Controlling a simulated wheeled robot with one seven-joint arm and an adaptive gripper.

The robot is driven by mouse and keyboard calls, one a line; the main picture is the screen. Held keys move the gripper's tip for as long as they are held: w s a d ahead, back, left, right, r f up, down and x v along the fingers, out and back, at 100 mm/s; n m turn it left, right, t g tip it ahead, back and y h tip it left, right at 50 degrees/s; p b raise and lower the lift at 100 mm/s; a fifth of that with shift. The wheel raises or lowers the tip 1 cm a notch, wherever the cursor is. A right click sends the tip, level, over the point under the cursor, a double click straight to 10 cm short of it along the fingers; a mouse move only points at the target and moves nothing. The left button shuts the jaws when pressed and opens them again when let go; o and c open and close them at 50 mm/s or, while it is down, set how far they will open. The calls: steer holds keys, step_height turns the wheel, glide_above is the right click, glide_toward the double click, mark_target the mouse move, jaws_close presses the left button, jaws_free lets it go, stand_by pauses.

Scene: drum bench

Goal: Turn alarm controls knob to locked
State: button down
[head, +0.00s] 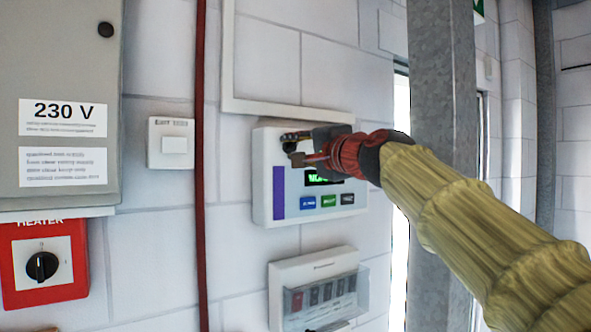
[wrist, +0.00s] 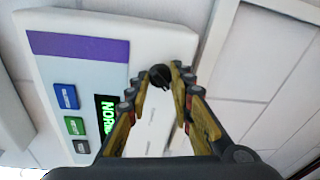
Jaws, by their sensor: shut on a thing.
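The alarm controls panel (head: 262,196) is a white wall box with a purple strip, a green-lit display (head: 322,177) and a row of small buttons in blue, green and a dark colour. In the wrist view the panel (wrist: 157,34) appears turned on its side. Its small round black knob (wrist: 160,73) sits between the fingertips of my gripper (wrist: 161,84). In the head view my gripper (head: 303,150) reaches in from the right at the panel's upper part and is shut on the knob. The fingers cover the knob there, and its pointer and position labels cannot be read.
A grey 230 V cabinet (head: 62,165), a red heater switch (head: 45,265) and a light switch (head: 171,144) are left of the panel. A red pipe (head: 200,230) runs vertically. A covered switch box (head: 318,262) hangs below. A steel post (head: 440,90) stands close right.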

steer(key=n+b, duration=0.2)
steer(key=n, duration=0.1)
steer(key=n+y+b, duration=0.1)
steer(key=n+b, duration=0.3)
steer(key=n, duration=0.1)
steer(key=shift+w+d+f+n+b, duration=0.1)
steer(key=shift+w+f+n+b, duration=0.1)
steer(key=shift+f+n+b, duration=0.15)
steer(key=shift+r+n+g+y+b, duration=0.1)
steer(key=shift+n+g+y+b, duration=0.3)
steer(key=shift+n, duration=0.35)
steer(key=shift+r, duration=0.1)
steer(key=c, duration=1.6)
jaws_free()
steer(key=shift+c, duration=0.2)
steer(key=shift+o, duration=0.4)
steer(key=shift+s, duration=0.1)
steer(key=shift+d+r, duration=0.1)
steer(key=v, duration=1.2)
